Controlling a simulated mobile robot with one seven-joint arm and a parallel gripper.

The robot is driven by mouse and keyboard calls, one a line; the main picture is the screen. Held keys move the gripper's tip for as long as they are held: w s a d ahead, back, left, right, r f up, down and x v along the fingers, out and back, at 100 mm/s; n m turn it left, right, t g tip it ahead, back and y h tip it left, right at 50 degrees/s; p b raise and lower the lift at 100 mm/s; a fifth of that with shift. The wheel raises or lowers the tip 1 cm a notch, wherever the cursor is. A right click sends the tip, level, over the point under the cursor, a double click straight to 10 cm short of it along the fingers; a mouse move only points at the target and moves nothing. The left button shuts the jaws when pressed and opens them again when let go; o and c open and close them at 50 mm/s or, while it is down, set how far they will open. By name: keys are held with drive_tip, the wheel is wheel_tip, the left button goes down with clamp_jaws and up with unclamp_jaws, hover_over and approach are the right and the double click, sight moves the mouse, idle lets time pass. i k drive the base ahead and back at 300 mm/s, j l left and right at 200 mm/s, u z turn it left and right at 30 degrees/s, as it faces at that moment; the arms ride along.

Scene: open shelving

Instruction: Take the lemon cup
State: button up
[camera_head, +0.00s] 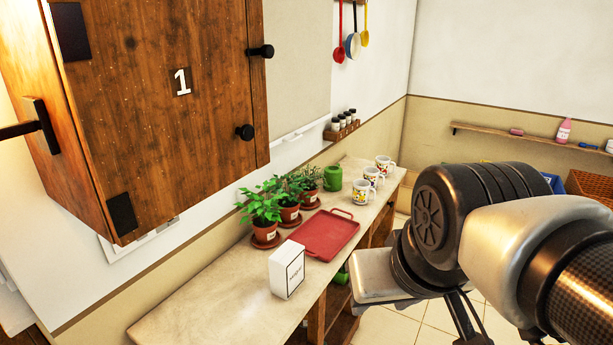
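Three white mugs with colourful prints stand in a row at the far end of the counter: a near mug (361,191), a middle mug (373,177) and a far mug (384,164). The prints are too small to tell which one is the lemon cup. My arm fills the right side, to the right of the mugs and nearer to the camera. Thin dark parts under its joint look like my gripper (463,317); its fingertips are not clear, and I cannot tell whether it is open or shut. It is well apart from the mugs.
The counter (220,300) also holds a white box (287,270), a red tray (322,236), several potted plants (264,207) and a green container (333,178). A wooden cabinet (160,130) overhangs at left. A spice rack (343,130) is on the wall behind.

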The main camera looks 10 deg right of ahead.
sight(361, 188)
drive_tip(key=z, duration=0.4)
drive_tip(key=i+l, duration=0.45)
drive_tip(key=i, duration=0.15)
drive_tip(key=i+l, duration=0.45)
drive_tip(key=i, duration=0.2)
drive_tip(key=i+l, duration=0.45)
drive_tip(key=i, duration=0.15)
drive_tip(key=i+l, duration=0.45)
drive_tip(key=i, duration=0.2)
drive_tip(key=i+l+u, duration=0.3)
drive_tip(key=u, duration=0.15)
drive_tip(key=i+l+u, duration=0.25)
drive_tip(key=u, duration=0.2)
drive_tip(key=l+u, duration=0.1)
drive_tip(key=u, duration=1.15)
